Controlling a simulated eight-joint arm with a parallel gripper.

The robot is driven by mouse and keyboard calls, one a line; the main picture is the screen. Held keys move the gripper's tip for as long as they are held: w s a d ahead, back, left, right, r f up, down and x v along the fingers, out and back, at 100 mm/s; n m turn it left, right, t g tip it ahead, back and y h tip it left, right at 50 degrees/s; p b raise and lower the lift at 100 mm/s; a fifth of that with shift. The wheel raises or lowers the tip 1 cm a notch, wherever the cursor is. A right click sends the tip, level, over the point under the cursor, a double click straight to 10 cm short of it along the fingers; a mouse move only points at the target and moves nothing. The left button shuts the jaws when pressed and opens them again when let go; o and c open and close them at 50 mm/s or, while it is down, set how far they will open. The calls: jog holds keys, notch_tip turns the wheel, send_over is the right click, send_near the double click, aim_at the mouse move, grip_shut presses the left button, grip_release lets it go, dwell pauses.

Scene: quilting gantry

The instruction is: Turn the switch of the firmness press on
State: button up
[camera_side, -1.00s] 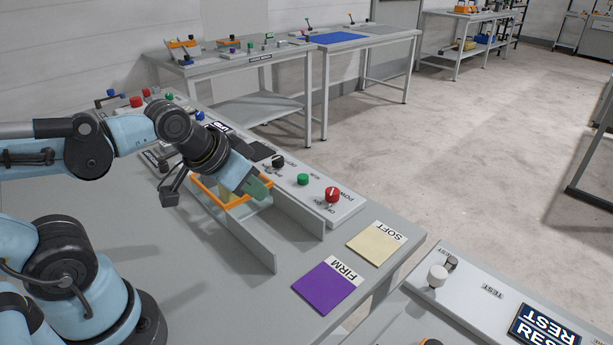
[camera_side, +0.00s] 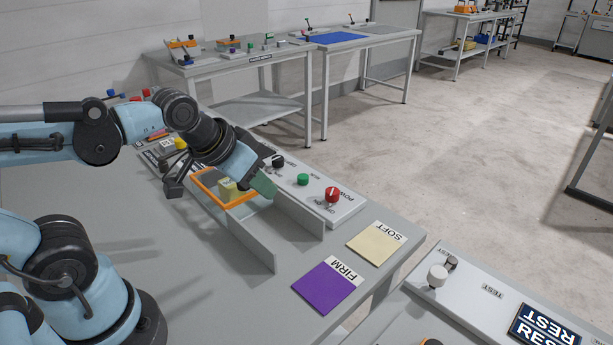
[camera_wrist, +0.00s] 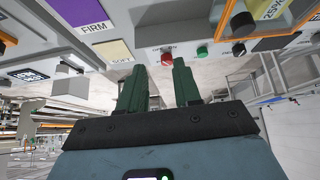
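The red power switch (camera_side: 332,194) is a round knob with OFF and ON lettering, at the near end of the light grey panel. In the wrist view the red knob (camera_wrist: 167,59) shows beyond the gap between my fingers. Which way it points is too small to tell. My gripper (camera_side: 264,188) has green fingers and hangs above the grey channel by the orange frame, left of the switch and apart from it. In the wrist view the fingers of my gripper (camera_wrist: 158,72) are spread with nothing between them.
A green button (camera_side: 303,179) and a black knob (camera_side: 278,161) sit on the same panel. The orange frame (camera_side: 238,201) surrounds a yellowish block (camera_side: 228,189). Upright grey walls (camera_side: 240,240) line the channel. Purple FIRM (camera_side: 328,288) and cream SOFT (camera_side: 377,248) pads lie nearer.

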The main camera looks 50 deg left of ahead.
jog(key=o, duration=0.4)
jog(key=w+r, duration=0.1)
jog(key=w+r+n+g, duration=0.1)
jog(key=w, duration=0.1)
jog(key=shift+r, duration=0.25)
jog(key=shift+o, duration=0.2)
jog(key=n+g, duration=0.6)
send_over(333, 190)
notch_tip(333, 190, down, 2)
notch_tip(333, 190, down, 12)
jog(key=shift+s+r, duration=0.1)
jog(key=c, duration=1)
